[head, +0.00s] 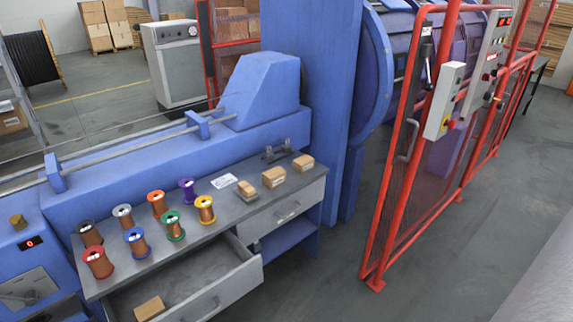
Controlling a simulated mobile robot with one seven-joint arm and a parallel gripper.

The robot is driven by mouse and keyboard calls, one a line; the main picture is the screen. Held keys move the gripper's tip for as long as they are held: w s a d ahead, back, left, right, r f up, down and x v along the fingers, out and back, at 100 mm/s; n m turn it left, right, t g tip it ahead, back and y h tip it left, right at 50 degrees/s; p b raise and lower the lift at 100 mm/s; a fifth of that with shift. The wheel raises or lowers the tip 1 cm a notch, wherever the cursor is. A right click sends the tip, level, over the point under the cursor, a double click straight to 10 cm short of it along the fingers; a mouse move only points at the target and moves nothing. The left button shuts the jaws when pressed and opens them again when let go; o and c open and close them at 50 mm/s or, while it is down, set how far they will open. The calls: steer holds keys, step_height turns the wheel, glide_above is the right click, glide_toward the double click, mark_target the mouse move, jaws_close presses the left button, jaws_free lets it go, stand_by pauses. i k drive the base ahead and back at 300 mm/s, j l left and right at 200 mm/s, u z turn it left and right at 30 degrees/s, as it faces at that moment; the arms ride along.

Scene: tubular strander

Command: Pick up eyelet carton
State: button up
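Three small brown cartons stand at the right end of the grey bench top (150,262): a left one (246,178) on a small dark base, a middle one (273,177) with a pale label, and a right one (303,162). Another small carton (149,308) lies in the pulled-out drawer (195,285) below. The labels are too small to read, so I cannot tell which is the eyelet carton. My gripper is not in view.
Several wire spools, including a yellow one (205,209), stand left of the cartons. A white card (223,181) lies beside them. A shut drawer (287,212) is under the cartons. A red mesh fence (400,150) stands to the right; the floor (440,270) before it is clear.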

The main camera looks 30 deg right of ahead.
mark_target(275, 177)
steer(key=i+l+z, duration=0.25)
steer(key=i+l, duration=0.5)
steer(key=i+z, duration=0.3)
steer(key=i, duration=0.6)
